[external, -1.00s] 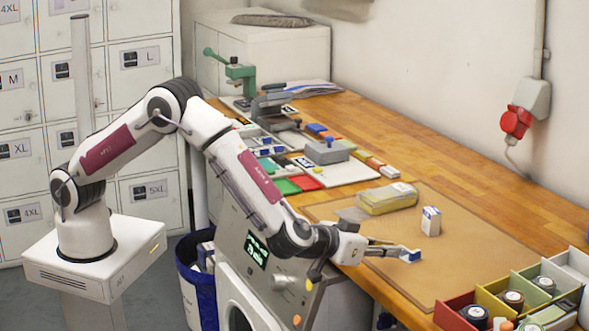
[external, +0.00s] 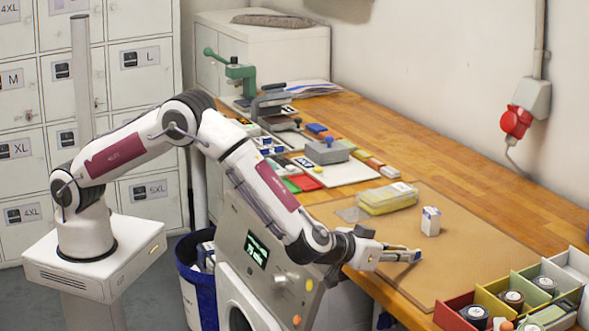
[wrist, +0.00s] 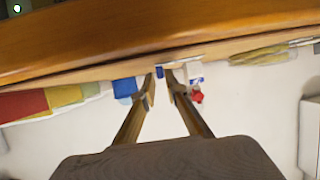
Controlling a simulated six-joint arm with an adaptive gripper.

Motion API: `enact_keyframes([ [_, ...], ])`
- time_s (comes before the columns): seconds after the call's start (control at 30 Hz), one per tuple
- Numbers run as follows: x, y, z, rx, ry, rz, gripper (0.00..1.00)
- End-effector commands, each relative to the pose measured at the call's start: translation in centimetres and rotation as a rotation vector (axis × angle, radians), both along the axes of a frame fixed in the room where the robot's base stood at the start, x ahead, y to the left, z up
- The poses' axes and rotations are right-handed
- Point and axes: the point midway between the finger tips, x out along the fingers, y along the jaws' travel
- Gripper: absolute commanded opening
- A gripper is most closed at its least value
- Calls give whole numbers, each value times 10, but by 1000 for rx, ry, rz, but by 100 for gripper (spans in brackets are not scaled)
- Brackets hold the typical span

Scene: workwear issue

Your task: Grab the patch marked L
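My gripper (external: 402,256) is low over the front part of the brown mat (external: 470,250), its fingers pointing right. A small blue piece (external: 415,256) sits at the fingertips; in the wrist view a blue bit (wrist: 160,72) shows between the tips of my gripper (wrist: 160,84), which are closed to a narrow gap around it. No L can be read on this piece, so I cannot tell whether it is the patch marked L. Whether it touches the mat is unclear.
A small white-and-blue box (external: 430,221) stands on the mat, with a yellow pack (external: 387,198) behind it. A divided coloured tray (external: 470,297) is at the front right. Stamps and colour pads (external: 327,152) lie farther back. The mat's right part is clear.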

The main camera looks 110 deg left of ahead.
Motion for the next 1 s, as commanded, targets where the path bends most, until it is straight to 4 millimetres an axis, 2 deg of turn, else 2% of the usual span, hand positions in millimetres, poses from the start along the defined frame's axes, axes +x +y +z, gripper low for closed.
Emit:
enact_keyframes([
  [0.2, 11, 14, -7, 0, 0, 1, 12],
  [0.77, 12, 16, -8, 0, 0, 1, 12],
  [0.83, 12, 16, -8, 0, 0, 1, 0],
  [1.0, 12, 16, -8, 0, 0, 1, 0],
])
